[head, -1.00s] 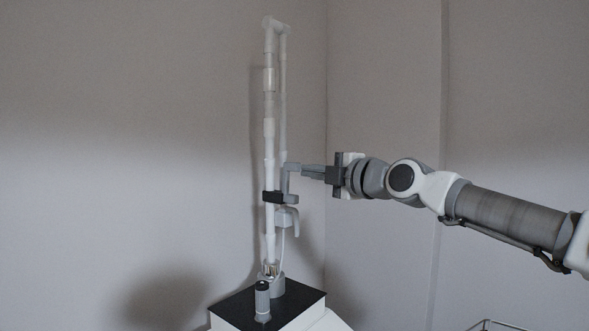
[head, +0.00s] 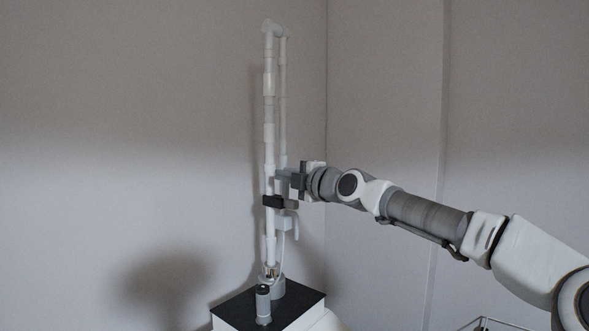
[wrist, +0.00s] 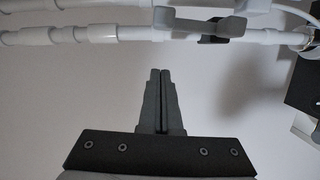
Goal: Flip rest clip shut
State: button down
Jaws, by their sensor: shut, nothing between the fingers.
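The rest clip (head: 273,201) is a dark band with a grey arm around a tall white upright pole (head: 269,140). In the wrist view the pole runs across the top, with the dark clip body (wrist: 236,26) right of centre and its bent grey arm (wrist: 190,30) beside it. My gripper (head: 277,175) is shut and empty, just above the clip in the head view, at the pole. In the wrist view my gripper's fingertips (wrist: 160,72) point at the pole, left of the clip and apart from it in the picture. Whether the clip is fully closed is unclear.
The pole stands on a dark-topped base (head: 300,298) with a grey cylinder (head: 263,304). Walls stand close behind. A wire rack edge (head: 484,323) shows at the lower right. Room left of the pole is free.

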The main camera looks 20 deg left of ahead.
jog(key=shift+w+d+f+p, duration=0.1)
jog(key=shift+w+d+p, duration=0.2)
jog(key=shift+w, duration=0.35)
jog(key=shift+w+d+f+p, duration=0.15)
jog(key=shift+w+p, duration=0.1)
jog(key=shift+w, duration=0.35)
jog(key=shift+w+d+r+p, duration=0.1)
jog(key=shift+w+d+p, duration=0.2)
jog(key=shift+w, duration=0.35)
